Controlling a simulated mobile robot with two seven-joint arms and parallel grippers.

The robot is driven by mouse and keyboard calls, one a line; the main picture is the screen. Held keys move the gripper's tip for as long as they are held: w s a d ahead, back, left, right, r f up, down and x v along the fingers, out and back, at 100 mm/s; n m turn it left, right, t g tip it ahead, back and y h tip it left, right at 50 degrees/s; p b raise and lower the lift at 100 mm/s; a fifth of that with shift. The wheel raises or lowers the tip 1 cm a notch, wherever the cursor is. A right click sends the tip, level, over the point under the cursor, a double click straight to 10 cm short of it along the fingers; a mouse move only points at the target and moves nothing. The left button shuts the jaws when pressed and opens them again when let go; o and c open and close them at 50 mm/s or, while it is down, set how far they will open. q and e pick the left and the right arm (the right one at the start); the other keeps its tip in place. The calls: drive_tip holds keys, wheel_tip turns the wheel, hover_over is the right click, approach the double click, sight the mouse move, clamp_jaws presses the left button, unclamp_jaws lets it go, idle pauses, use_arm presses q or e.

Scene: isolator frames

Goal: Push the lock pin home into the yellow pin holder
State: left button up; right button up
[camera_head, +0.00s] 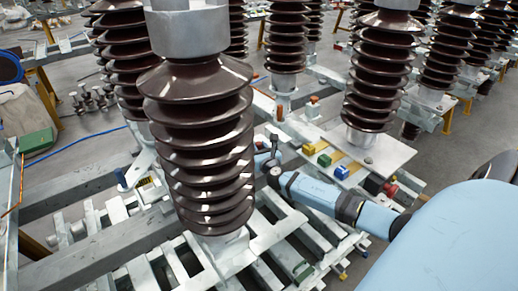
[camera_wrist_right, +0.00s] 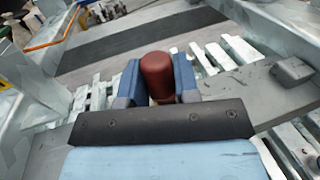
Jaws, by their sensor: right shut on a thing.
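My right arm (camera_head: 330,196) reaches in from the right in the head view, and my right gripper (camera_head: 266,155) is partly hidden behind the large brown insulator. In the right wrist view my right gripper (camera_wrist_right: 158,82) has its two blue fingers on either side of a dark red rounded knob, which looks like the head of the lock pin (camera_wrist_right: 157,70), and is shut on it. The pin's lower part is hidden by the gripper's dark palm edge. I cannot clearly make out the yellow pin holder or how deep the pin sits. My left gripper is not in view.
The brown ribbed insulator (camera_head: 205,140) stands upright close to my right gripper. Grey beams and pale slats (camera_head: 150,270) lie below. More insulators stand behind.

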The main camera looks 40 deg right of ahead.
use_arm(q)
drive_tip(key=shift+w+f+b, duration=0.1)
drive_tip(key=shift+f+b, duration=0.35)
drive_tip(key=shift+b, duration=0.2)
use_arm(e)
drive_tip(key=shift+f, duration=0.85)
drive_tip(key=o, duration=1)
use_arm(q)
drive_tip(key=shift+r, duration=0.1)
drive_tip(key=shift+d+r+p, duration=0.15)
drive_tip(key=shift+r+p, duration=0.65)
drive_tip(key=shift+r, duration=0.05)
use_arm(e)
drive_tip(key=v, duration=1.4)
drive_tip(key=shift+w+r, duration=0.1)
